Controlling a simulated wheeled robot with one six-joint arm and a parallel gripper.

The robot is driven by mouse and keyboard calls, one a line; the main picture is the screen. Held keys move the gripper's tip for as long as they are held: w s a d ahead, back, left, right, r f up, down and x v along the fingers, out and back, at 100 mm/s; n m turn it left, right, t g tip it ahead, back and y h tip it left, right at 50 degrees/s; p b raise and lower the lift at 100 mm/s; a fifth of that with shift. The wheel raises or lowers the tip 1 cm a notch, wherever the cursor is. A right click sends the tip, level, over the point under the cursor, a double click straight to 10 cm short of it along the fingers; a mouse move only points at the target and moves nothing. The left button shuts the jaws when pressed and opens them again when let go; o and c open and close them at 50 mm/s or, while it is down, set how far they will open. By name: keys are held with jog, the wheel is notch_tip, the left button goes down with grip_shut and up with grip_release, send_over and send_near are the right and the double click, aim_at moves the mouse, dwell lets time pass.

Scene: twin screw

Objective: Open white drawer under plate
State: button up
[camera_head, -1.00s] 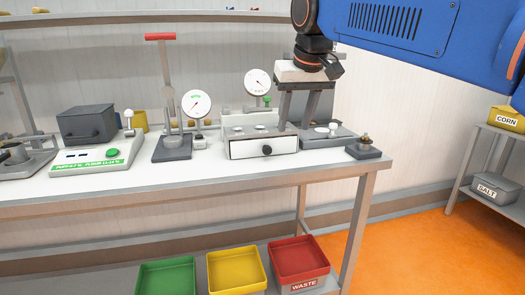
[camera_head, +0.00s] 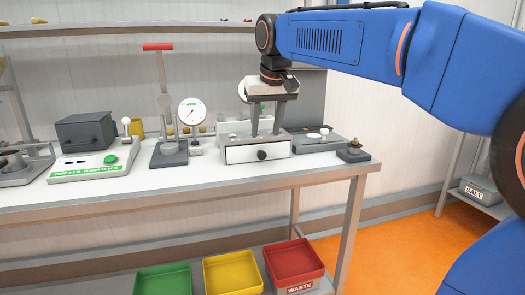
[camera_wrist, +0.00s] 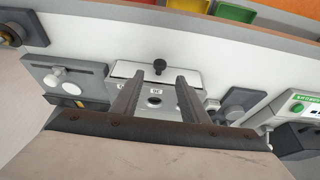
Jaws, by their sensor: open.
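The white drawer (camera_head: 240,154) is the front of a small box on the table, with a round black knob (camera_head: 262,155) at its middle. It looks closed. The grey metal plate (camera_head: 285,139) tops the box above the drawer. My gripper (camera_head: 266,134) is open, pointing down over the plate, its fingers behind the knob as the head camera sees it. In the wrist view, the two fingers (camera_wrist: 157,85) reach over the plate, and the knob (camera_wrist: 160,65) shows beyond and between their tips. The fingers do not hold the knob.
A dial gauge on a stand (camera_head: 192,111) is left of the box. A flat grey fixture (camera_head: 318,142) and a small dark block (camera_head: 353,152) are to the right. The table's front strip (camera_head: 200,179) is clear. Coloured bins stand below.

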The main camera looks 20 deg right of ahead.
aim_at(263, 152)
jog(key=x, duration=0.9)
